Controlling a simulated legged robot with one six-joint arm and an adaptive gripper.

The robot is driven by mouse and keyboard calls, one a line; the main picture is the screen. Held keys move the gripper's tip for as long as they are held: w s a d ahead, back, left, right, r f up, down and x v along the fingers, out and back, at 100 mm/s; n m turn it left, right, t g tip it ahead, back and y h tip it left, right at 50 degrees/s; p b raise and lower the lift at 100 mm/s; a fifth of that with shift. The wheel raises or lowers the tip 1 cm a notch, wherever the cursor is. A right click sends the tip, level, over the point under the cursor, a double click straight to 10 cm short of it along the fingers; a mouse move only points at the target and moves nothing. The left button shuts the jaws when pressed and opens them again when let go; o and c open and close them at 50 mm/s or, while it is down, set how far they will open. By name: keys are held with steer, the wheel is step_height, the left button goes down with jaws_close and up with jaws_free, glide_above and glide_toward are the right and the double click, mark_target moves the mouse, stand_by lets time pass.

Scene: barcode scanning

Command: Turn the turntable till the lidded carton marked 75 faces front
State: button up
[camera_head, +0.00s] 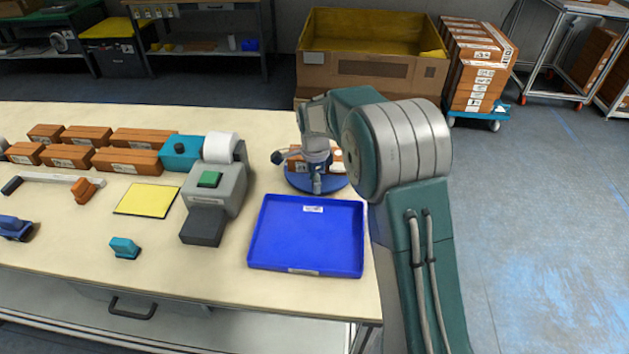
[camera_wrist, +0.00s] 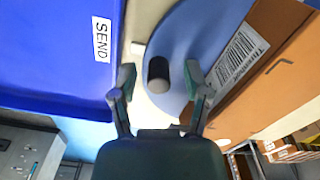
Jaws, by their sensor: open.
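The blue turntable (camera_head: 338,188) stands at the table's right end, partly hidden by my arm; its disc also fills the upper middle of the wrist view (camera_wrist: 205,25). A brown carton (camera_head: 297,166) sits on it. My gripper (camera_head: 316,188) is over the turntable's front edge. In the wrist view my gripper (camera_wrist: 158,84) is open, with a dark upright peg (camera_wrist: 158,72) at the disc's edge between its fingertips, apparently untouched.
A blue tray (camera_head: 307,235) marked SEND lies just in front of the turntable. A grey machine with a green button (camera_head: 210,180) stands left of it. Several brown cartons (camera_head: 130,160) line the table's back left. A yellow mat (camera_head: 148,199) lies at the left.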

step_height(320, 180, up, 12)
stand_by(0.6)
